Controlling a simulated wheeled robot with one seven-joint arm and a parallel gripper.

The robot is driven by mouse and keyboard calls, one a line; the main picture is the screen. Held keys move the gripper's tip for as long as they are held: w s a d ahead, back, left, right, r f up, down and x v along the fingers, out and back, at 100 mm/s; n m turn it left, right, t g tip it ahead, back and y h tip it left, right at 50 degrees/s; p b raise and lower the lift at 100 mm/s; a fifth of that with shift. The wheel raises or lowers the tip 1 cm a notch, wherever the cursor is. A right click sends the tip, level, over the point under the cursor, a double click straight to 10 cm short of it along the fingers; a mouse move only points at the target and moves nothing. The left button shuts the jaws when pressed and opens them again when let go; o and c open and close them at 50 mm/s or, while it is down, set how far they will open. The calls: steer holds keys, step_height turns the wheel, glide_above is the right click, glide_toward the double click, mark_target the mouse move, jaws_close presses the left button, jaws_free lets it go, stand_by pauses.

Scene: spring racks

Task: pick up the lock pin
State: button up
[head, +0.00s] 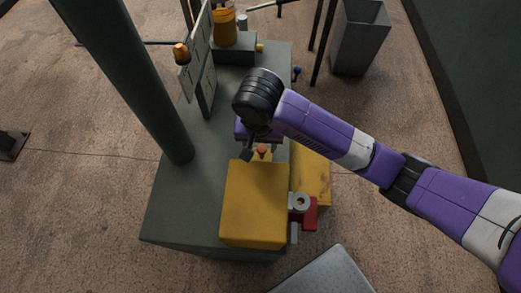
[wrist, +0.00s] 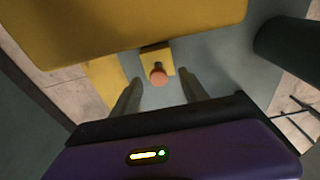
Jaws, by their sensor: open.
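The lock pin, a small piece with an orange-red round head (wrist: 157,77), stands at a small yellow bracket (wrist: 154,56) on the edge of a yellow block. In the head view its orange head (head: 262,149) shows just beyond the yellow block (head: 254,205), under my arm's end. My gripper (wrist: 162,80) is open. Its two fingers stand to the left and right of the pin's head in the wrist view, with a gap on each side. In the head view my gripper (head: 260,146) is partly hidden by my wrist. The pin's shaft is mostly hidden.
The grey-green bench (head: 185,205) carries a dark green post (head: 130,80) on the left and an upright panel (head: 206,65). A red clamp-like part (head: 310,216) sits beside the yellow block. A grey bin (head: 358,38) stands on the floor at back right.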

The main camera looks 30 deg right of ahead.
mark_target(262, 149)
steer(key=f, duration=0.3)
steer(key=d+f+p, duration=0.1)
steer(key=f, duration=0.1)
steer(key=shift+w+f, duration=0.3)
jaws_close()
